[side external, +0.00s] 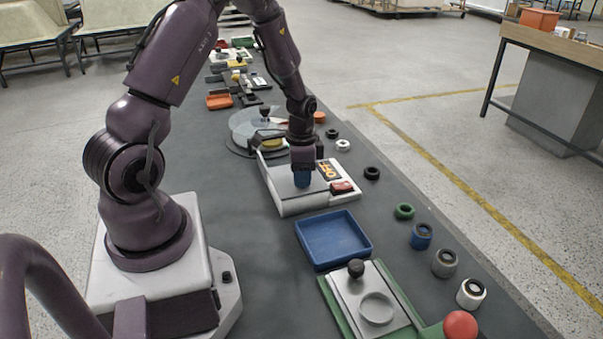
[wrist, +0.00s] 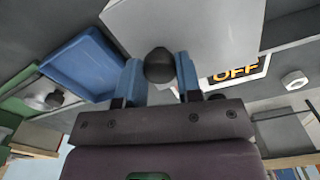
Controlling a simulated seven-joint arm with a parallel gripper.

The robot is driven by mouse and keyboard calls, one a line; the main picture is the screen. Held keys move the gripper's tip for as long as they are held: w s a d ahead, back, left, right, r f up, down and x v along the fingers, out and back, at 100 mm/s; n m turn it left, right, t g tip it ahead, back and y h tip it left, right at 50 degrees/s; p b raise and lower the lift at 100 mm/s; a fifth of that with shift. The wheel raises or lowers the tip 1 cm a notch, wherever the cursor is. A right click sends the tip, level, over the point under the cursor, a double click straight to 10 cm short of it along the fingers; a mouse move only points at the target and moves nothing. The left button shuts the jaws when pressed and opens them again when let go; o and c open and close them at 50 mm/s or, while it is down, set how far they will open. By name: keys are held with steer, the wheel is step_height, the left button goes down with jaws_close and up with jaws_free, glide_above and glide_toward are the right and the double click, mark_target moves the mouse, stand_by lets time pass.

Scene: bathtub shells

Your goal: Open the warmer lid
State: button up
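The warmer (side external: 290,206) is a pale box on the dark bench, with a display reading OFF (side external: 328,169) and a red switch (side external: 342,187). Its grey lid (side external: 284,187) lies flat and closed on top. In the wrist view the lid (wrist: 215,25) fills the top middle, with its black knob (wrist: 159,66) between my blue fingers. My gripper (side external: 302,180) points down over the lid. My gripper (wrist: 159,76) appears shut on the knob, with no clear gap on either side. In the side view the fingers hide the knob.
A blue tray (side external: 334,239) lies in front of the warmer. Nearer is a green-based unit with a grey plate and black knob (side external: 356,268). Several rings and cups, including a blue cup (side external: 421,236), line the right. A round clear-covered disc (side external: 250,125) stands behind.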

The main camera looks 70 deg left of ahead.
jaws_close()
steer(key=a, duration=1)
steer(key=shift+a, duration=0.35)
steer(key=o, duration=1)
jaws_free()
step_height(320, 180, up, 13)
